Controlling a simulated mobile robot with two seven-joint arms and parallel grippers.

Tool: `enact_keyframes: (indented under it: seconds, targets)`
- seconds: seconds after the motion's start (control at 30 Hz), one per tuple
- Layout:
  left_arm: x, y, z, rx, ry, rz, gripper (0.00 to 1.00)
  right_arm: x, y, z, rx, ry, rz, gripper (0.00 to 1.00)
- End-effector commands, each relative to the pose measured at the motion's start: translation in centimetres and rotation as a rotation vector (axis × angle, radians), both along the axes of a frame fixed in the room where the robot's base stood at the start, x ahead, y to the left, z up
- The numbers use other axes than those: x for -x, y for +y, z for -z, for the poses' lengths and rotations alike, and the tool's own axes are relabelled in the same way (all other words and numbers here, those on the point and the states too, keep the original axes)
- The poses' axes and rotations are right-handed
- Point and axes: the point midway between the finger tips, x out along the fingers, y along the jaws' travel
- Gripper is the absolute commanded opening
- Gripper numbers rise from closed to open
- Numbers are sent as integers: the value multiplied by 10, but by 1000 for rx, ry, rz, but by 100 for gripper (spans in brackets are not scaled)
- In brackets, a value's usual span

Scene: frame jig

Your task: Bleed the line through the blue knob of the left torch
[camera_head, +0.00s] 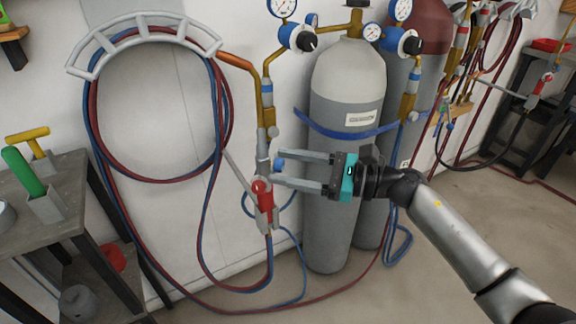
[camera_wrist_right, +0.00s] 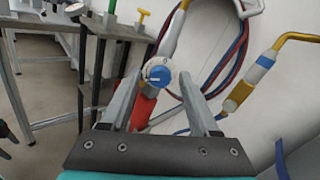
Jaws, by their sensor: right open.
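The left torch hangs upright against the wall, with a red valve body (camera_head: 263,193) and a brass tube above it. Its blue knob (camera_head: 279,164) sticks out at the torch's right side. In the right wrist view the blue knob (camera_wrist_right: 158,73) faces the camera, with a white dial ring and a "0" mark above it. My right gripper (camera_head: 280,168) reaches in from the right with its fingers open. In the wrist view the fingertips (camera_wrist_right: 162,78) stand on either side of the knob. I cannot tell whether either finger touches it. My left gripper is out of view.
Grey gas cylinders (camera_head: 335,220) stand behind my right gripper, held by a blue strap (camera_head: 350,131). Red and blue hoses (camera_head: 92,130) loop from the wall rack and cross the floor. A dark table (camera_head: 75,200) stands at left. Another torch (camera_head: 540,88) hangs at far right.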

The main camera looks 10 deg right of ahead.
Motion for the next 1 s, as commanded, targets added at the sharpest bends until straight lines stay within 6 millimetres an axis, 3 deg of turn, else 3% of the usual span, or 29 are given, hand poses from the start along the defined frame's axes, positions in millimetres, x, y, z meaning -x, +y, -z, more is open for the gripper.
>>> enact_keyframes:
  seconds: [0.23, 0.77, 1.0]
  targets:
    - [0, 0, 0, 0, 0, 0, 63, 0, 0, 0, 0, 0, 0, 61]
    - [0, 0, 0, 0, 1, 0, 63, 0, 0, 0, 0, 0, 0, 1]
    - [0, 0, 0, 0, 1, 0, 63, 0, 0, 0, 0, 0, 0, 0]
